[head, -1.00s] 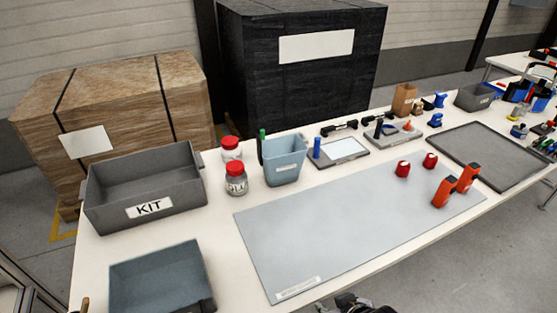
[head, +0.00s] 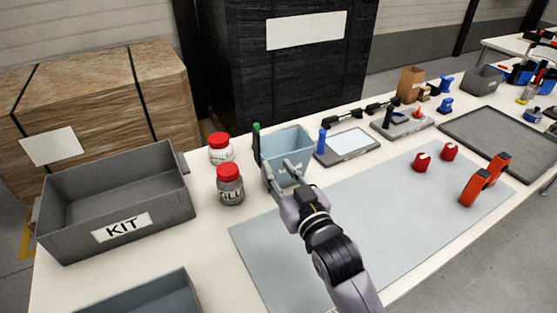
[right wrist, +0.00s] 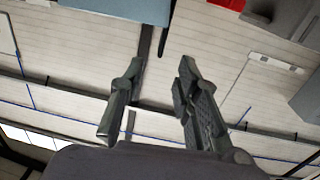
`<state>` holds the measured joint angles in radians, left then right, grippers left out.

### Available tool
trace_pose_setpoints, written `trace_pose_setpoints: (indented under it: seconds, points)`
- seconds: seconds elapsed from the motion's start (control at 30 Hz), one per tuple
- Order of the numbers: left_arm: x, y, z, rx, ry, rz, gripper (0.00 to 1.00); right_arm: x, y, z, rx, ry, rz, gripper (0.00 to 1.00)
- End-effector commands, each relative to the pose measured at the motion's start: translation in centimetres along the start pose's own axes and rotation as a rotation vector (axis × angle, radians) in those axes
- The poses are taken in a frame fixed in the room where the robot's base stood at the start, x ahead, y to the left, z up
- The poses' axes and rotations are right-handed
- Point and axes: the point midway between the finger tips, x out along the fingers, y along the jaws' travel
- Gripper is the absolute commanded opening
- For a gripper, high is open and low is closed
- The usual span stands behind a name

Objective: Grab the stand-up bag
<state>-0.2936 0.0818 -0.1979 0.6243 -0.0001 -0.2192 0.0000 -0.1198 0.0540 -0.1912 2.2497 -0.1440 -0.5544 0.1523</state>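A brown upright bag-like item (head: 410,84), the only thing I see that could be the stand-up bag, stands at the back of the table, right of centre in the head view. My right gripper (head: 281,168) is in front of the light blue bin, well to the left of the bag. In the right wrist view my right gripper (right wrist: 161,62) has its fingers apart with nothing between them. The bag cannot be made out in the right wrist view. My left gripper is not in view.
A tool tray (head: 425,124), blue items (head: 446,84) and grey bin (head: 482,80) flank the bag.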

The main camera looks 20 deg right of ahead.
Motion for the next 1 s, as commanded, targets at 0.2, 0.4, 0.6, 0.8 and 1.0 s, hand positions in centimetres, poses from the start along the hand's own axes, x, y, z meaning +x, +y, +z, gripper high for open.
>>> trace_pose_setpoints:
  seconds: [0.2, 0.4, 0.6, 0.8, 1.0]
  points:
    - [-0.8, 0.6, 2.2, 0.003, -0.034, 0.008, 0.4, 4.9, 0.0, -0.2, 0.001, -0.001, 0.0, 0.3]
    - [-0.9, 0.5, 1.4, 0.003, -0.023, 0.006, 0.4, 7.7, 0.0, 0.0, 0.0, -0.002, 0.0, 0.3]
    - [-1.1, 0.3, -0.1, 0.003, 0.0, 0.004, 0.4, 9.0, -0.1, -0.1, 0.0, -0.003, 0.0, 0.3]
    - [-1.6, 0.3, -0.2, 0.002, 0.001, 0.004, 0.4, 12.0, -0.4, -0.2, -0.001, -0.003, 0.0, 0.3]
    - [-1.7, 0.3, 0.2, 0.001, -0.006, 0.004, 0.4, 13.4, -0.4, -0.1, 0.0, -0.003, 0.0, 0.3]
